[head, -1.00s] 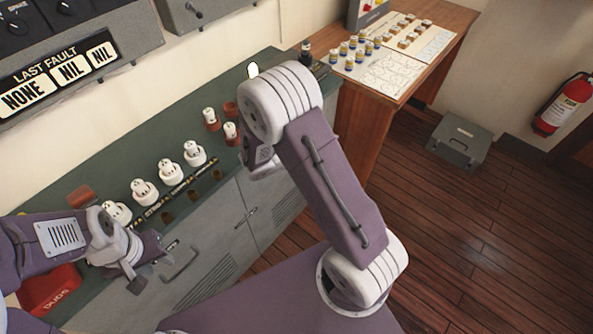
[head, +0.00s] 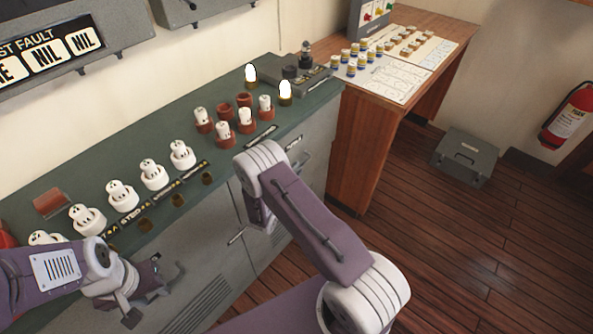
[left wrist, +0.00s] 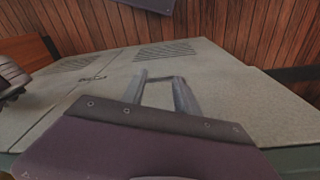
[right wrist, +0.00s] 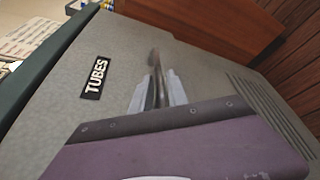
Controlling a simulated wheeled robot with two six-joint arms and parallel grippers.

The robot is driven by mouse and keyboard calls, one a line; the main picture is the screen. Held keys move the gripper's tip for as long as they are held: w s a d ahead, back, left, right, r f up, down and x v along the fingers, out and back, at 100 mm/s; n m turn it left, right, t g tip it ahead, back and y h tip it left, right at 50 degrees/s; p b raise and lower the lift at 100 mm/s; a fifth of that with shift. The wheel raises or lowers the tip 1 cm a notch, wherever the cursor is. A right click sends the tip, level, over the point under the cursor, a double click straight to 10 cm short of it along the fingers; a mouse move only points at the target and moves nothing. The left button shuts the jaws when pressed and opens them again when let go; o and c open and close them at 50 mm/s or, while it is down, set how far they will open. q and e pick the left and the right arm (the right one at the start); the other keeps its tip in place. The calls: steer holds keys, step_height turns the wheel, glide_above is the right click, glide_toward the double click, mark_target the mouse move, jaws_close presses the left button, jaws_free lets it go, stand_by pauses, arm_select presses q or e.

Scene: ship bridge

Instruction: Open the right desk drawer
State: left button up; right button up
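The right desk drawer (head: 320,150) is at the right end of the grey-fronted desk, under the green top. In the right wrist view its face (right wrist: 85,125) carries a "TUBES" label (right wrist: 95,78) and a slim bar handle (right wrist: 153,62). My right gripper (right wrist: 157,85) is open, with the handle showing between its fingers; I cannot tell if they touch it. In the head view my right wrist hides its fingers. My left gripper (left wrist: 163,82) is open near the desk's left front, with a bar handle (left wrist: 165,78) showing between its fingers. No gap shows around the drawer.
White and red-based tubes (head: 153,174) and glowing lamps (head: 251,76) stand on the desk top. A wooden table (head: 365,130) adjoins its right end. A grey box (head: 465,155) and a fire extinguisher (head: 570,115) are further right. Floor in front is clear.

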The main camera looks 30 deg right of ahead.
steer(key=shift+w+d+f, duration=0.1)
steer(key=shift+w+d, duration=0.2)
jaws_close()
steer(key=shift+s+f, duration=0.1)
stand_by(1.2)
